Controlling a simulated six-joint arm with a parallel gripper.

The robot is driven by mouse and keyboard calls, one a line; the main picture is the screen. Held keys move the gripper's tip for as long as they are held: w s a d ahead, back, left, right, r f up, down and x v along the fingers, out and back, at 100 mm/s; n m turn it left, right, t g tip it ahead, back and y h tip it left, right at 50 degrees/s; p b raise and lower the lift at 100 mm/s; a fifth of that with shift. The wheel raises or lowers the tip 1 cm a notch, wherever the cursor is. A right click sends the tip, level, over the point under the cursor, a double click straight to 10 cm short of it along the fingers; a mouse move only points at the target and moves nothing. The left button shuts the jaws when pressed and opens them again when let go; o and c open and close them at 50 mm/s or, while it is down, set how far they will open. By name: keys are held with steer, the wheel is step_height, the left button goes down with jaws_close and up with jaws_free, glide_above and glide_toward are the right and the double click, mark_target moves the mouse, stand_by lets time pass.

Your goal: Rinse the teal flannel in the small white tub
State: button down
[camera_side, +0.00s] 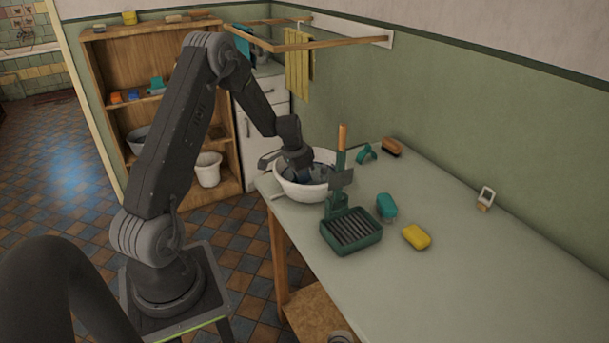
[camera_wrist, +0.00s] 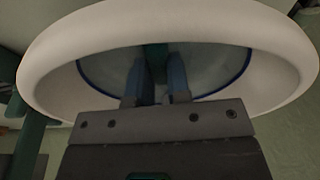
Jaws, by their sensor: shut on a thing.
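The small white tub (camera_side: 312,195) stands at the far left end of the grey worktop. Its white rim (camera_wrist: 290,55) fills the upper part of the wrist view, with a blue line around a grey inner surface that may be water. My gripper (camera_side: 302,174) reaches down into the tub. In the wrist view my gripper (camera_wrist: 155,90) is shut on a narrow dark teal strip (camera_wrist: 155,58), which looks like the teal flannel. Most of the flannel is hidden by the fingers and the tub wall. I cannot tell how much of it is under water.
A dark green ridged tray (camera_side: 352,232) with an upright orange-handled tool (camera_side: 342,138) stands close in front of the tub. A wooden rail (camera_side: 325,43) hangs above. The near right worktop is clear.

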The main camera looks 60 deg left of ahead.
steer(key=shift+s, duration=0.45)
steer(key=shift+w, duration=0.75)
steer(key=w+v, duration=0.2)
steer(key=v, duration=0.8)
steer(key=shift+r, duration=0.3)
stand_by(1.1)
